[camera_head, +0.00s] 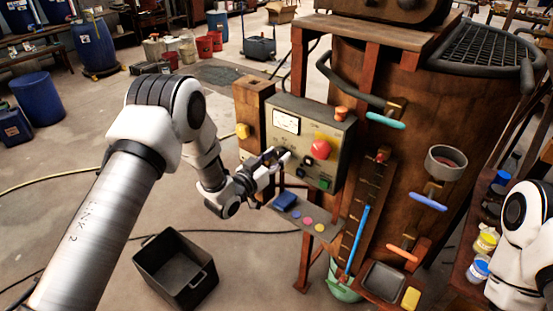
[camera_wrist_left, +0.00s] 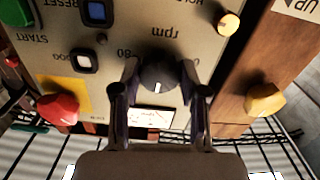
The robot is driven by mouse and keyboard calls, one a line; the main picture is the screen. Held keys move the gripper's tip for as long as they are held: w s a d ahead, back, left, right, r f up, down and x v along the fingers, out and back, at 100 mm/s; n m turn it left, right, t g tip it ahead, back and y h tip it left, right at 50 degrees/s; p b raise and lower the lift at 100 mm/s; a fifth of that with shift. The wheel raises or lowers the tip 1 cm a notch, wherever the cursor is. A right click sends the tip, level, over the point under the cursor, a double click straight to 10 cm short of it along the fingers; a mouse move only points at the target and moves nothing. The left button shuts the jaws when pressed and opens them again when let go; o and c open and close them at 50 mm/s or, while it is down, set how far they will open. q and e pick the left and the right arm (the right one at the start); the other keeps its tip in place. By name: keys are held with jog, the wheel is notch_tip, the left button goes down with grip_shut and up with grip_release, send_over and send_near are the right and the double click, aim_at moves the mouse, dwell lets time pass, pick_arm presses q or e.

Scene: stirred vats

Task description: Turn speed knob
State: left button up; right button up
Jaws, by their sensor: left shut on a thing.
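The speed knob (camera_wrist_left: 158,76) is a dark round knob with a white pointer mark, on the grey-green control panel (camera_head: 334,132). In the left wrist view the panel (camera_wrist_left: 150,35) is upside down, with "rpm" and "80" printed by the knob. My left gripper (camera_head: 277,160) is at the panel's lower left. In the left wrist view its two dark fingers (camera_wrist_left: 160,82) are shut on the knob, one on each side. In the head view the gripper mostly hides the knob. My right arm shows at the right edge, but its gripper is out of view.
A red button (camera_head: 320,149) on yellow is right of the gripper, a white meter (camera_head: 286,123) above it. A yellow knob (camera_head: 242,131) is on the wooden post. A small shelf (camera_head: 312,222) is below. A brown vat (camera_head: 455,130) stands right. A black bin (camera_head: 175,270) is on the floor.

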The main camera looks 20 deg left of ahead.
pick_arm(q)
jog(key=m+b, duration=0.5)
jog(key=b, duration=0.1)
jog(key=shift+f, duration=0.2)
jog(key=m+b, duration=0.2)
jog(key=m, duration=0.1)
jog(key=shift+b, duration=0.3)
jog(key=shift+r+m+b, duration=0.2)
jog(key=shift+m+b, duration=0.3)
jog(key=shift+m, duration=0.2)
jog(key=o, duration=1.1)
jog(key=shift+o, duration=0.2)
jog(key=shift+s, duration=0.1)
